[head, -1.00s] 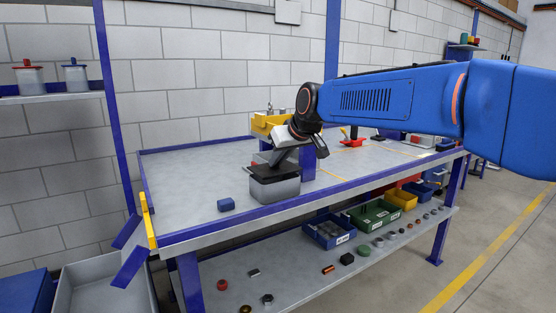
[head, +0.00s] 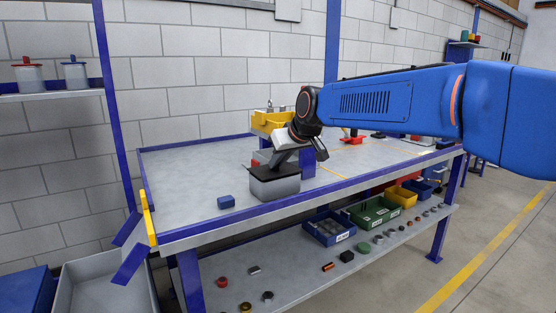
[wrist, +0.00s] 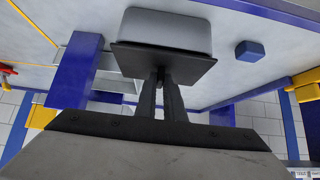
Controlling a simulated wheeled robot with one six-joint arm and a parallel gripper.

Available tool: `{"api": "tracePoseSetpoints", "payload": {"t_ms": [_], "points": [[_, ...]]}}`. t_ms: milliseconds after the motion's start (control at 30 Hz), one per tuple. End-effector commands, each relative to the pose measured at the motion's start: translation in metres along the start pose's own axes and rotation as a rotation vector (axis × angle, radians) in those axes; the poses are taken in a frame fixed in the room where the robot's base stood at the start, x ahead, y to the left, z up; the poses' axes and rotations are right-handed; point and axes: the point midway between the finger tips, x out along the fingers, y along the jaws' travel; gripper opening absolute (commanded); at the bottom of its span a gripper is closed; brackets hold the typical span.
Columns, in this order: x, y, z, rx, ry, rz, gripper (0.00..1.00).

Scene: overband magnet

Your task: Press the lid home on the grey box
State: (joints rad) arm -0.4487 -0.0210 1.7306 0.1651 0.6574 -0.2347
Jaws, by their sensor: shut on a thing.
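The grey box (head: 276,188) stands upright near the front edge of the bench, and its pale body also shows in the wrist view (wrist: 165,28). The dark, flat lid (head: 260,172) lies over the top of the box and also shows in the wrist view (wrist: 190,66). My gripper (wrist: 161,82) is shut on the small knob in the middle of the lid. In the head view my gripper (head: 277,162) comes down at a slant from the upper right. The seam between lid and box is too small to tell whether the lid is fully seated.
A blue block (head: 226,202) lies left of the box on the bench (head: 190,180). A blue post (head: 307,163) and a yellow bin (head: 268,121) stand behind. The lower shelf holds bins and small parts. The bench left of the box is mostly clear.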

Motion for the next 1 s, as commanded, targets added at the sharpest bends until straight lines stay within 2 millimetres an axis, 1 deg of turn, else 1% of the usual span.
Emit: {"api": "tracePoseSetpoints", "payload": {"t_ms": [233, 300, 333, 367, 633, 767, 867, 1000], "points": [[0.004, 0.0, 0.004, 0.0, -0.001, 0.0, 0.0], [0.004, 0.0, 0.004, 0.0, -0.001, 0.0, 0.21], [0.004, 0.0, 0.004, 0.0, -0.001, 0.0, 0.28], [0.004, 0.0, 0.004, 0.0, -0.001, 0.0, 0.31], [0.003, 0.0, 0.004, 0.0, -0.001, 0.0, 0.31], [-0.003, 0.0, 0.003, 0.0, 0.001, 0.0, 0.31], [-0.016, 0.0, 0.003, 0.0, 0.001, 0.001, 0.31], [-0.042, 0.001, 0.003, 0.0, 0.002, 0.001, 0.31]]}}
